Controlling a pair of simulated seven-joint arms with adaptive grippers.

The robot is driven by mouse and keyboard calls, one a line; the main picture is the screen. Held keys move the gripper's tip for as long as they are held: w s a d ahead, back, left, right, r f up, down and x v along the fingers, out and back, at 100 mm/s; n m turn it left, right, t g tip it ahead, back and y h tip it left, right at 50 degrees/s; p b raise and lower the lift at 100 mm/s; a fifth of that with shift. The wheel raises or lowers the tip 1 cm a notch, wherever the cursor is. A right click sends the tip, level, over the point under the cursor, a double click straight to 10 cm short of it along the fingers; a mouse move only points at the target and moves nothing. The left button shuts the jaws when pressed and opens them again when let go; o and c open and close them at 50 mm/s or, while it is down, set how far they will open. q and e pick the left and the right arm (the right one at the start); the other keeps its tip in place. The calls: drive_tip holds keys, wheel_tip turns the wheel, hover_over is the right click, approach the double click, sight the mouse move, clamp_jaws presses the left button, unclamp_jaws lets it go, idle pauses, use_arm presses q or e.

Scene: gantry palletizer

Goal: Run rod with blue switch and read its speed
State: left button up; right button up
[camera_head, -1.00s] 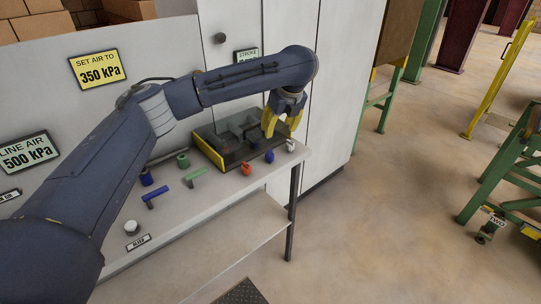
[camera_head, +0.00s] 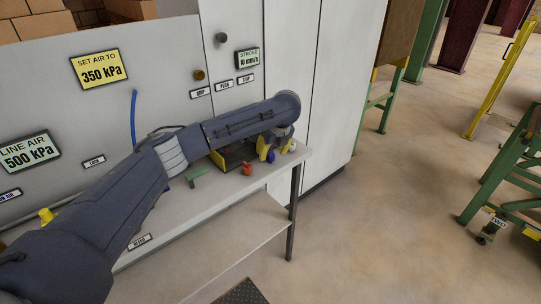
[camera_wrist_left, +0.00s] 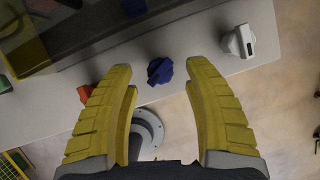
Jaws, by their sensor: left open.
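My left gripper (camera_head: 267,149) is low over the right end of the bench, with yellow fingers. In the left wrist view its two fingers (camera_wrist_left: 165,88) are apart, with the blue switch (camera_wrist_left: 159,71) between and just beyond their tips, not gripped. The blue switch (camera_head: 271,157) also shows beside the fingers in the head view. An orange switch (camera_head: 247,169) is to its left and a white switch (camera_wrist_left: 239,41) to its right. A clear-topped box with a yellow edge (camera_head: 226,160) stands behind, partly hidden by my arm. A sign (camera_head: 247,58) reads "STROKE 10 mm/s". My right gripper is not in view.
The bench (camera_head: 225,187) holds a green handle (camera_head: 196,173). A yellow sign (camera_head: 98,68) reads "SET AIR TO 350 kPa" and a green one (camera_head: 30,151) "LINE AIR 500 kPa". A cabinet (camera_head: 345,90) stands behind the bench's right end.

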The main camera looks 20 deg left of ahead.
use_arm(q)
drive_tip(key=shift+x, duration=1.35)
drive_tip(key=shift+c, duration=0.4)
clamp_jaws()
